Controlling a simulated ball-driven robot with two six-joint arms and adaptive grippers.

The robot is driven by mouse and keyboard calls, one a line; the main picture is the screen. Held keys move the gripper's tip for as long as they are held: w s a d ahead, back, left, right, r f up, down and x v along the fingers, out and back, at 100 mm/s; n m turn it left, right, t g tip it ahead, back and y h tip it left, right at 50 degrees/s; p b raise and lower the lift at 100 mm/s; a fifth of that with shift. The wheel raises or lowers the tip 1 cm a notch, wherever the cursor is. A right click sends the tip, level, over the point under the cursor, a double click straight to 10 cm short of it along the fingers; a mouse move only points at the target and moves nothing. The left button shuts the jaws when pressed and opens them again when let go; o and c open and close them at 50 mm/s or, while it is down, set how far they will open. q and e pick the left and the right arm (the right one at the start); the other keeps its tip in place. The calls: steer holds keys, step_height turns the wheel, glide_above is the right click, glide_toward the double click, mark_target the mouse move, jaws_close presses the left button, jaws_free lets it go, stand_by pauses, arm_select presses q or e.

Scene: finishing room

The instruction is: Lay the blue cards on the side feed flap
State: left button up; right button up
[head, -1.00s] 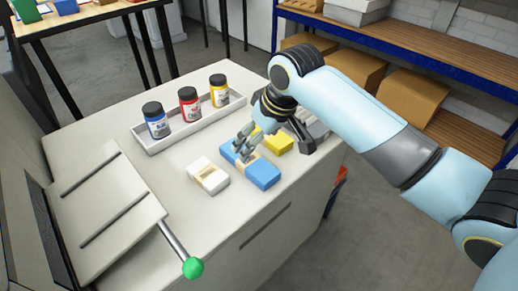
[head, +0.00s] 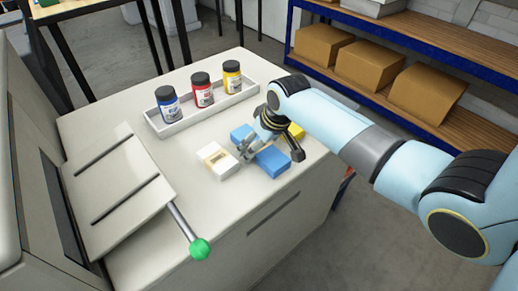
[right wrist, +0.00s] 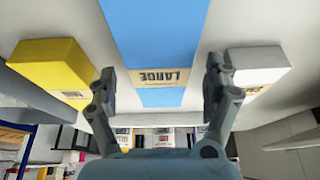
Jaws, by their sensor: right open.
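The blue cards (head: 272,162) are a long blue pack on the white cabinet top, its middle hidden by my right gripper (head: 250,148) in the head view. In the right wrist view the blue cards (right wrist: 160,35) carry a paper band reading "LARGE". There my right gripper (right wrist: 161,78) is open, one finger on each side of the pack; I cannot tell whether they touch it. The side feed flap appears to be the pale panel (head: 113,178) with two dark bars at the left, with nothing on it. My left gripper is not in view.
A white pack (head: 217,162) lies left of the blue cards and a yellow pack (head: 296,131) right of them. A white tray (head: 157,125) with blue, red and yellow jars stands behind. A green-knobbed lever (head: 200,249) sticks out beside the flap.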

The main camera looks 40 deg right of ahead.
steer(key=shift+r, duration=0.1)
steer(key=c, duration=1.6)
